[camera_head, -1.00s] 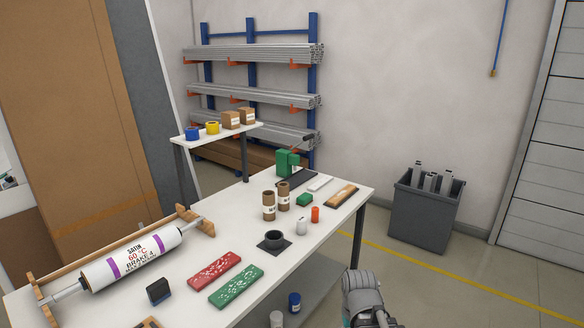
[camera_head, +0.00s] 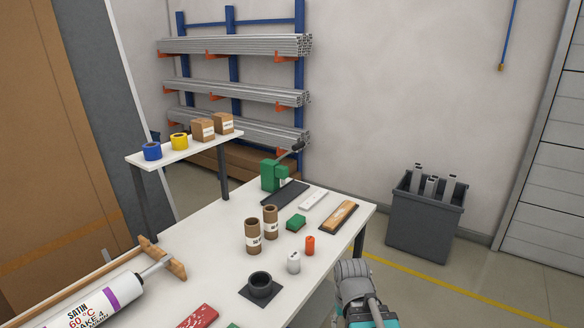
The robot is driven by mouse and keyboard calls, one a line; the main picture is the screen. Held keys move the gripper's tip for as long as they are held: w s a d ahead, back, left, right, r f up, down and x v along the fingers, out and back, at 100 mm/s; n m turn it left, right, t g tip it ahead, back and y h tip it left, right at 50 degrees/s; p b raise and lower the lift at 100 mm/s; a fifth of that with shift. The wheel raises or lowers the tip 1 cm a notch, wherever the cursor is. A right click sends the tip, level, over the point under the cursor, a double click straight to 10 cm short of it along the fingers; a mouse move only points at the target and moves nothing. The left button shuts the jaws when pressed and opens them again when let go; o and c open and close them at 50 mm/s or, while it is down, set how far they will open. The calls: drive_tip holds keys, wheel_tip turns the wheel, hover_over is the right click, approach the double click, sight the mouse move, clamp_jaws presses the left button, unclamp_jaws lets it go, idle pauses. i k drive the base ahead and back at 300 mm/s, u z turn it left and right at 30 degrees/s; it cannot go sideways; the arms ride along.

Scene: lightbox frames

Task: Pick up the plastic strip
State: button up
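A small white strip (camera_head: 313,199), which looks like the plastic strip, lies flat at the far end of the white table (camera_head: 215,230). It lies between a dark flat base with a green lever press (camera_head: 274,175) and a wood-and-black block (camera_head: 338,216). Part of my grey and teal arm shows at the bottom edge, in front of the table's right side and apart from the strip. My gripper's fingers do not show.
Two cardboard tubes (camera_head: 252,235), a green block (camera_head: 296,222), an orange cylinder (camera_head: 310,246), a white cylinder (camera_head: 293,262) and a black ring on a plate (camera_head: 260,283) stand nearer. A grey bin (camera_head: 422,232) stands right. Floor between is clear.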

sight(319, 195)
drive_tip(key=z, duration=0.3)
drive_tip(key=i, duration=1.5)
drive_tip(key=z, duration=0.35)
